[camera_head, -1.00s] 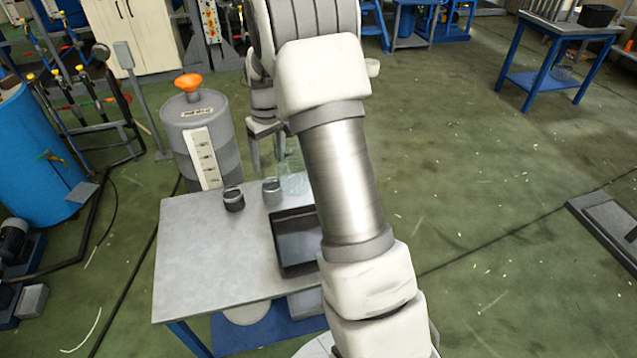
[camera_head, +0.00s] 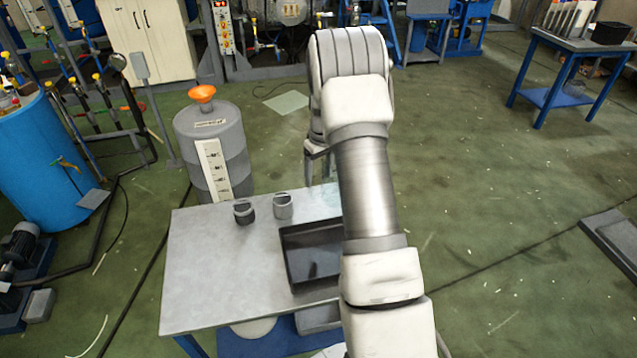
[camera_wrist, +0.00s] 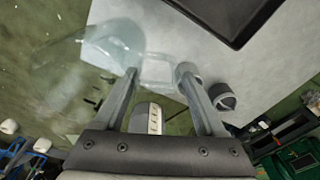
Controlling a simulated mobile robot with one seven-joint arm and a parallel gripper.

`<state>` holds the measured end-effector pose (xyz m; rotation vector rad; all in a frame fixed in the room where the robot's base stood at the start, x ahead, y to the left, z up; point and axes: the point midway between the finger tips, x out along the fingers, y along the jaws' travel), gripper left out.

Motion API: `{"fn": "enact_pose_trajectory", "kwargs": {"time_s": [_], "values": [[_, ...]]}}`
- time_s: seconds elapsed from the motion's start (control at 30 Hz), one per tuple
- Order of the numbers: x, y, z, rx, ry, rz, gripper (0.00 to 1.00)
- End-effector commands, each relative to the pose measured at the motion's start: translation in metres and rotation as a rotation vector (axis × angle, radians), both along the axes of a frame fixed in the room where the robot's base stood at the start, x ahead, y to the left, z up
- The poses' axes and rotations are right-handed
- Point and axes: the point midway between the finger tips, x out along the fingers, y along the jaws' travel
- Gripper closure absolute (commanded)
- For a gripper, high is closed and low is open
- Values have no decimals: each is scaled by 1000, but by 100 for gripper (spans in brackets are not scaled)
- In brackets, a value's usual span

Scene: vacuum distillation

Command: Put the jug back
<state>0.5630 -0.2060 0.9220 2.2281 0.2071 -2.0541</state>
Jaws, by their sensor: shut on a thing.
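The jug is clear glass and hard to see. In the wrist view its body (camera_wrist: 95,58) lies at the upper left, with its glass handle (camera_wrist: 157,70) between the fingers. My gripper (camera_wrist: 158,76) is shut on the jug at that handle. In the head view my gripper (camera_head: 320,168) is at the far right edge of the grey table (camera_head: 215,270). The jug (camera_head: 331,194) shows there only faintly, partly hidden by my arm. I cannot tell whether its base touches the table top.
On the table stand a dark small container (camera_head: 243,212), a grey one (camera_head: 283,206) and a black tray (camera_head: 305,262), partly behind my arm. A grey drum (camera_head: 215,150) with an orange funnel stands behind the table. The table's left half is clear.

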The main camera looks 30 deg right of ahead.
Motion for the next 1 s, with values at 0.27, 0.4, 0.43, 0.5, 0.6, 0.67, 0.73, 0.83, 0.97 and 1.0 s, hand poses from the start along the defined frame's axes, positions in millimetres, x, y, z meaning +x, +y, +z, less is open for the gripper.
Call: {"fn": "enact_pose_trajectory", "kwargs": {"time_s": [0.27, 0.4, 0.43, 0.5, 0.6, 0.67, 0.73, 0.83, 0.97, 1.0], "values": [[0, 0, -35, 0, 1, -1, 100], [0, 0, -36, -1, -1, -1, 100], [0, 0, -36, -1, -1, -1, 100], [0, 0, -36, 0, -1, -1, 100], [0, 0, -38, 0, -1, -1, 22], [0, 1, -37, 0, 0, -1, 11], [0, 1, -37, 0, 0, -1, 0], [0, 1, -37, 0, 0, -1, 0], [0, 1, -37, 0, 0, -1, 0], [0, 1, -35, 0, 0, -1, 0]]}}
